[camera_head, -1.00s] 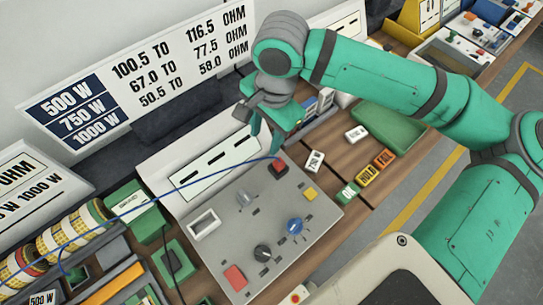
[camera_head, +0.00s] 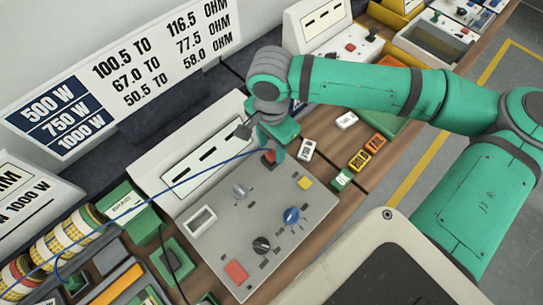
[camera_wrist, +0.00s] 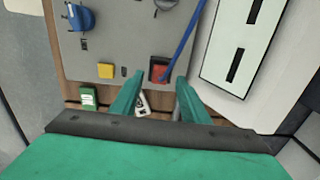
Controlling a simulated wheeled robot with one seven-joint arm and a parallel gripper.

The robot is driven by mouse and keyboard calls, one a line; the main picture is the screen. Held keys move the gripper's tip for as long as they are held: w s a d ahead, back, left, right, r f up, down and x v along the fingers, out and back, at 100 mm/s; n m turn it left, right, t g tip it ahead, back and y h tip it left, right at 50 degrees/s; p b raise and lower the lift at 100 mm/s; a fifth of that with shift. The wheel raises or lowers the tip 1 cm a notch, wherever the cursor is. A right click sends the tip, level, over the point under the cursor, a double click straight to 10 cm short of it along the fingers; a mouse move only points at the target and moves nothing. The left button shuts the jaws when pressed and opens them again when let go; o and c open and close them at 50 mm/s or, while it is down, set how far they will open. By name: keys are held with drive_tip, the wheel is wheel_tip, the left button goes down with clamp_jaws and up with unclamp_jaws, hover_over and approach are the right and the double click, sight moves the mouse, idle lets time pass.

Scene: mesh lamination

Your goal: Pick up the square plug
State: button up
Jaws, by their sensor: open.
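The square plug (camera_head: 268,158) is a small red block at the upper edge of the grey control panel (camera_head: 215,248), with a blue cable at it. In the head view my gripper (camera_head: 274,148) hangs over the plug and partly covers it. In the wrist view the plug (camera_wrist: 159,73) lies between the tips of my open gripper (camera_wrist: 160,79), slightly beyond them. Nothing is held. I cannot tell whether the fingers touch the plug or how deep they reach around it.
The blue cable (camera_head: 200,172) runs left across the panel. A yellow button (camera_head: 305,183), a blue knob (camera_head: 291,215) and a black knob (camera_head: 261,245) are on the panel. A white tag (camera_head: 306,149) lies close right of my gripper. A slotted white meter panel (camera_head: 190,170) stands behind.

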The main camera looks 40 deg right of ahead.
drive_tip(key=shift+f, duration=1)
clamp_jaws()
drive_tip(key=shift+r, duration=0.15)
